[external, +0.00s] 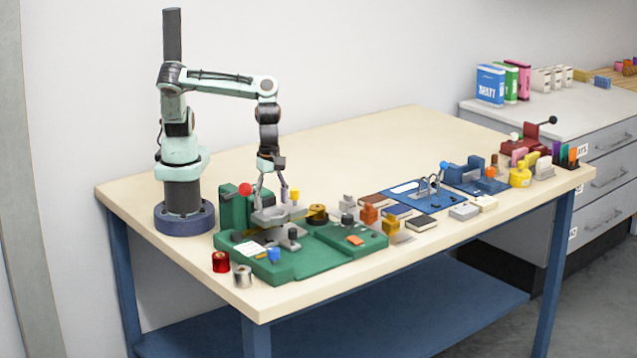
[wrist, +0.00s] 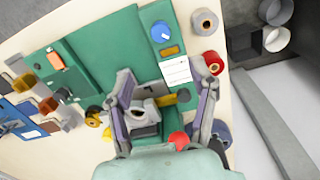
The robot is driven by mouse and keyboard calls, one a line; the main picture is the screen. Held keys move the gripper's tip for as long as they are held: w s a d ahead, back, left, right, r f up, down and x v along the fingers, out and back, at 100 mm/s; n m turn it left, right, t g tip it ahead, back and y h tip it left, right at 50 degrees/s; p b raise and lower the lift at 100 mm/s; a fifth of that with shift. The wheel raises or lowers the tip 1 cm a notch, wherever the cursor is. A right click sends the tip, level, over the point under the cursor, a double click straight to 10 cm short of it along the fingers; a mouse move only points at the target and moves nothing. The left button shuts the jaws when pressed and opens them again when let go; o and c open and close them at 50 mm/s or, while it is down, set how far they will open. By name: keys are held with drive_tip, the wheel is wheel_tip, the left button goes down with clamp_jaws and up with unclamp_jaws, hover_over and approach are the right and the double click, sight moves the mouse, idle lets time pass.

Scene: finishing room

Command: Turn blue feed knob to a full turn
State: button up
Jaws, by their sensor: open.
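The blue feed knob (external: 273,255) stands on the front corner of the green machine base (external: 300,268). In the wrist view the knob (wrist: 161,32) is a round blue cap with a pale mark, beside an orange-brown plate and a white printed label. My gripper (external: 270,200) is open above the rear part of the green machine, near its grey head. In the wrist view my gripper (wrist: 165,85) has its two fingers spread, with a grey machine part between and below them. The knob lies beyond the fingertips, apart from them.
A red spool (external: 221,262) and a silver-copper spool (external: 242,275) stand by the machine's front left. A red ball (external: 245,189) tops a part near my gripper. Books, blocks and a blue mat (external: 415,192) fill the right side. The table's back (external: 360,150) is clear.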

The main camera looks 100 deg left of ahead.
sight(273, 250)
drive_tip(key=f+n, duration=0.1)
drive_tip(key=n, duration=0.8)
drive_tip(key=w+f+n, duration=0.1)
drive_tip(key=n, duration=0.7)
drive_tip(key=f+n, duration=0.1)
drive_tip(key=n, duration=0.8)
drive_tip(key=shift+w+a+n+t, duration=0.2)
drive_tip(key=shift+a+n+t, duration=0.1)
drive_tip(key=n, duration=0.2)
drive_tip(key=f+n, duration=0.1)
drive_tip(key=n, duration=0.2)
drive_tip(key=shift+s+f, duration=0.15)
drive_tip(key=shift+s, duration=0.05)
drive_tip(key=shift+s+d+f+n, duration=0.15)
drive_tip(key=shift+s+f+n, duration=0.2)
drive_tip(key=shift+n, duration=0.35)
drive_tip(key=shift+s+d+f, duration=0.15)
drive_tip(key=shift+s+f, duration=0.05)
drive_tip(key=shift+s, duration=0.05)
drive_tip(key=shift+w+f, duration=0.1)
drive_tip(key=shift+f, duration=0.2)
wheel_tip(273, 250, down, 6)
clamp_jaws()
